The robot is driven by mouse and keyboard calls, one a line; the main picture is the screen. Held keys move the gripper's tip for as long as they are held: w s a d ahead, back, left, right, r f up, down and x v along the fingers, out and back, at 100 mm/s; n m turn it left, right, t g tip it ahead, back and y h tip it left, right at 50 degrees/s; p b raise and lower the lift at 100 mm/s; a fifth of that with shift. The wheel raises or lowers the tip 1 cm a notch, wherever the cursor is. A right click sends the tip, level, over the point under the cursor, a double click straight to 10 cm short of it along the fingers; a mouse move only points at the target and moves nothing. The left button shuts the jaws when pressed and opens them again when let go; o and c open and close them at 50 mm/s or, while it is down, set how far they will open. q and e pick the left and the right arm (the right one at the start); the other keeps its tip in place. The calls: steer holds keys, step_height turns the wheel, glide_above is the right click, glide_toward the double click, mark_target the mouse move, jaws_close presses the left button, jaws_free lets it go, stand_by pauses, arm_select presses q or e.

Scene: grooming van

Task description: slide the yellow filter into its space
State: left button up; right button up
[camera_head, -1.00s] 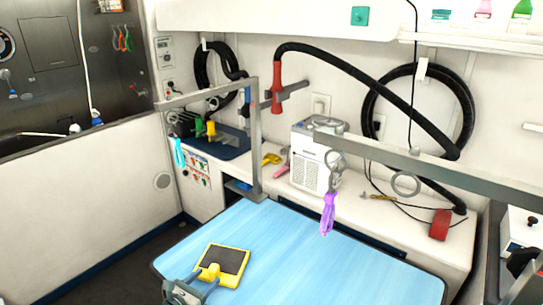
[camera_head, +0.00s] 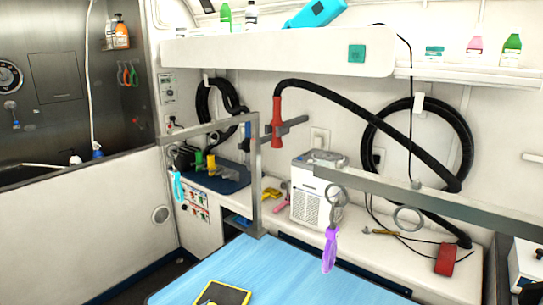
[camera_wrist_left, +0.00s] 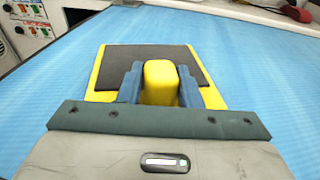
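The yellow filter (camera_head: 222,293), a flat yellow frame with a dark panel, shows only in part at the bottom edge of the head view, over the blue table. In the left wrist view the filter (camera_wrist_left: 112,66) lies flat ahead of my left gripper (camera_wrist_left: 160,72). Its two blue fingers are on either side of the raised yellow handle and look closed on it. I cannot tell whether the filter touches the table or hangs just above it. My right gripper is in neither view. No slot for the filter can be made out clearly.
The blue table (camera_head: 285,275) is otherwise clear. A grey metal arm (camera_head: 440,197) with a purple loop (camera_head: 329,250) hangs over it. Behind stands a white grilled unit (camera_head: 307,205) on the counter, beside a black hose (camera_head: 375,93) with a red nozzle (camera_head: 277,115).

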arm_select(q)
steer(key=shift+c, duration=0.6)
steer(key=shift+c, duration=0.3)
steer(key=shift+r, duration=0.1)
steer(key=shift+r+p, duration=2.45)
steer(key=shift+p, duration=0.1)
